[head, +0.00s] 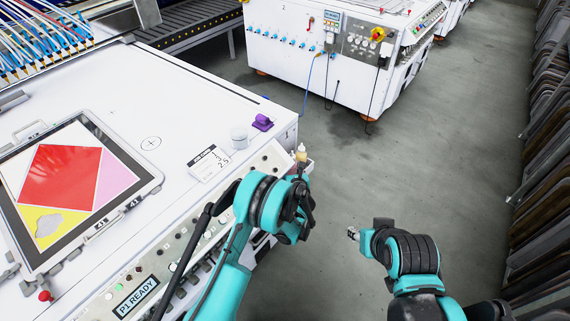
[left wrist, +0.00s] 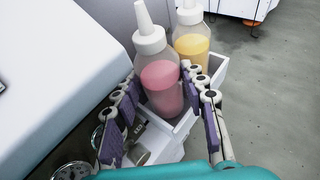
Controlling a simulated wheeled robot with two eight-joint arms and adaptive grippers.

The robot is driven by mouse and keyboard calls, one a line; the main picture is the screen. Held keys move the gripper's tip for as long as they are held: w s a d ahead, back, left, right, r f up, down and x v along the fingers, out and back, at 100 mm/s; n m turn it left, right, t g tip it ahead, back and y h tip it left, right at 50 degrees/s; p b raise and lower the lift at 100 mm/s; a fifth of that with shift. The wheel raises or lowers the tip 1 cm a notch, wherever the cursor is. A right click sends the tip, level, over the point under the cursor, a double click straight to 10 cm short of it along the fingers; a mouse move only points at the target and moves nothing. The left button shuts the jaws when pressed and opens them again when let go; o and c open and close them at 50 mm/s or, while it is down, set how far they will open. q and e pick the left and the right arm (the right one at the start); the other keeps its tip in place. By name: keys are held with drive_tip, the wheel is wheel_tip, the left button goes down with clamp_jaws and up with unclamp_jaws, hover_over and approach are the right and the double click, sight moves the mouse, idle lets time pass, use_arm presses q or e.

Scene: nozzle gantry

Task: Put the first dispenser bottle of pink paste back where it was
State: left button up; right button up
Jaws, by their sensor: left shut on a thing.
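The bottle of pink paste (left wrist: 162,85) has a clear body and a white nozzle cap. In the left wrist view it stands nearly upright between the fingers of my left gripper (left wrist: 160,80), which is shut on it. Its lower end appears to be within the small white bin (left wrist: 212,88); its base is hidden. A bottle of yellow paste (left wrist: 191,40) stands right behind it in the bin. In the head view my left gripper (head: 300,205) hides the pink bottle, and the yellow bottle (head: 301,153) shows beyond it. My right gripper (head: 353,233) is over the floor, its jaws unclear.
The bin is at the side of the white machine (head: 110,95). A white cup (head: 239,137), a purple object (head: 262,122) and a label card (head: 209,162) lie on its top, near the framed panel (head: 75,180). Open floor (head: 420,180) is to the right.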

use_arm(q)
drive_tip(key=shift+a+f, duration=0.2)
drive_tip(key=shift+f, duration=0.05)
drive_tip(key=shift+d, duration=0.35)
drive_tip(key=shift+a, duration=0.2)
drive_tip(key=shift+f, duration=0.15)
drive_tip(key=o, duration=0.8)
